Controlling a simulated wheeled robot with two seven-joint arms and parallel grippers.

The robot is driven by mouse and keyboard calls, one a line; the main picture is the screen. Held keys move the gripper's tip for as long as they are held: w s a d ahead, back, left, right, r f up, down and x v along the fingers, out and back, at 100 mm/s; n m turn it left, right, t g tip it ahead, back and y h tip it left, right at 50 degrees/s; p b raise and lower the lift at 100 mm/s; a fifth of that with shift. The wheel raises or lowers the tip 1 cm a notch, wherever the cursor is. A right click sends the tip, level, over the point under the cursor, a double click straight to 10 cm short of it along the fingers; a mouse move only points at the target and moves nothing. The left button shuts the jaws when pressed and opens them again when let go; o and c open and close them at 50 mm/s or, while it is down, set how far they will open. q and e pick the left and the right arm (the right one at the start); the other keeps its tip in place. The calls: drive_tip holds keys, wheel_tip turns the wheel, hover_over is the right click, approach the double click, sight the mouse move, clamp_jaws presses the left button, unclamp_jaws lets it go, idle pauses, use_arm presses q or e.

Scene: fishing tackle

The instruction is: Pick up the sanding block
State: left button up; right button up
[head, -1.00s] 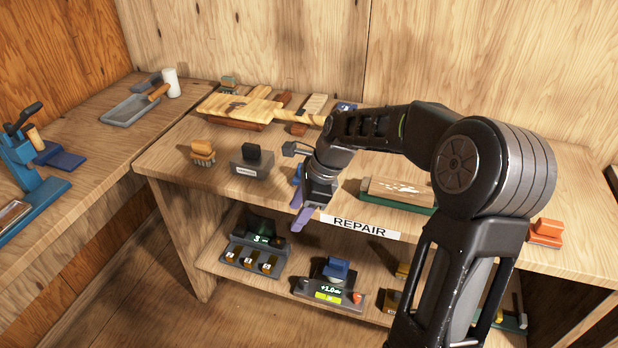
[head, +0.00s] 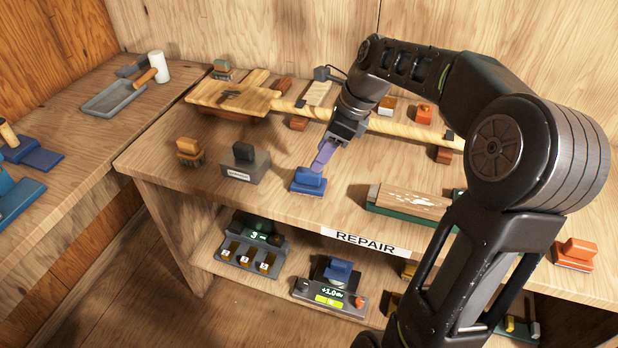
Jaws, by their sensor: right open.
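A small blue block (head: 308,181) with a raised grip lies on the bench top near its front middle. A similar orange block (head: 575,253) lies at the bench's right end. I cannot tell for certain which is the sanding block. My right gripper (head: 320,160) has purple fingers and points down at the blue block, its tips right by the block's grip. It is open; whether it touches the block I cannot tell. The fingers overlap in this view and cover a little of the block's back. My left gripper is not in view.
A grey block with a black knob (head: 245,163) and a brown brush (head: 188,151) stand left of the blue block. A wood piece on a green base (head: 410,202) lies to its right. A long pale rod (head: 390,126) crosses behind. A shelf below holds several devices.

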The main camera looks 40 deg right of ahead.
sight(309, 172)
drive_tip(key=shift+x, duration=1.35)
drive_tip(key=shift+w+f, duration=0.1)
drive_tip(key=x, duration=0.5)
drive_tip(key=shift+w+a, duration=0.1)
drive_tip(key=shift+c, duration=0.6)
clamp_jaws()
wheel_tip(309, 172, up, 10)
drive_tip(key=shift+r, duration=0.1)
